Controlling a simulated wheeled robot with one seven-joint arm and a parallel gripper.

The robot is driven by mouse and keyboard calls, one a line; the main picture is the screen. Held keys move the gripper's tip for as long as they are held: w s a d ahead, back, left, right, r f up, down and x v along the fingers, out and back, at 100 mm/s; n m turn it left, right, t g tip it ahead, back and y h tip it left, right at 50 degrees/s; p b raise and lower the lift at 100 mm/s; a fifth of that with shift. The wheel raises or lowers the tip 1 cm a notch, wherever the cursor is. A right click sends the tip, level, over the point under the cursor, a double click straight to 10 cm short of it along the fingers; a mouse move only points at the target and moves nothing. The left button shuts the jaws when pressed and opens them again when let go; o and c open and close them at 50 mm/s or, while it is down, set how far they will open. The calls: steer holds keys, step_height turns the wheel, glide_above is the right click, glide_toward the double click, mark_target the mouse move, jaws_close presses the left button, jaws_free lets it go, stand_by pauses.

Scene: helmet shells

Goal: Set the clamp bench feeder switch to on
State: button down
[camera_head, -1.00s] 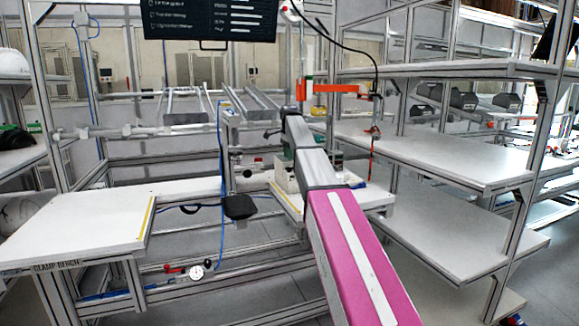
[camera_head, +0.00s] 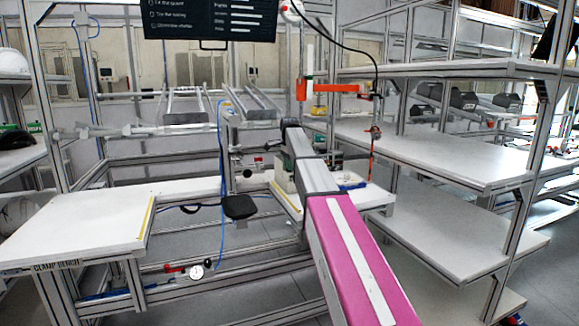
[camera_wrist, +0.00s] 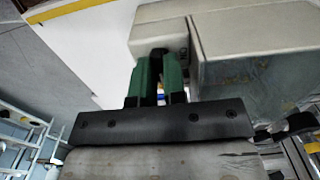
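The clamp bench (camera_head: 85,222) has a white top and a label on its front edge at the left. A pale grey box (camera_head: 284,178) stands on its right part, partly behind my arm. In the wrist view the box (camera_wrist: 255,70) is large and close. My gripper (camera_wrist: 158,60) has two green fingers close together against or just in front of the box's side, with a narrow gap between them. A small dark part (camera_wrist: 158,54) shows between the fingertips; I cannot tell whether it is gripped. No switch marking is readable. My arm mostly hides the gripper in the head view.
A black pad (camera_head: 239,207) hangs at the bench's middle gap, near a blue hose (camera_head: 221,130). An orange bar (camera_head: 335,88) is above the right part. White shelves (camera_head: 450,158) stand close on the right. A dial gauge (camera_head: 196,272) sits low.

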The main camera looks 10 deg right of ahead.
steer(key=shift+n, duration=0.3)
steer(key=n, duration=0.3)
steer(key=shift+n, duration=0.3)
steer(key=n, duration=0.4)
steer(key=shift+n, duration=0.3)
steer(key=n, duration=0.4)
steer(key=shift+n, duration=2.5)
steer(key=c, duration=1.5)
jaws_free()
steer(key=shift+o, duration=0.2)
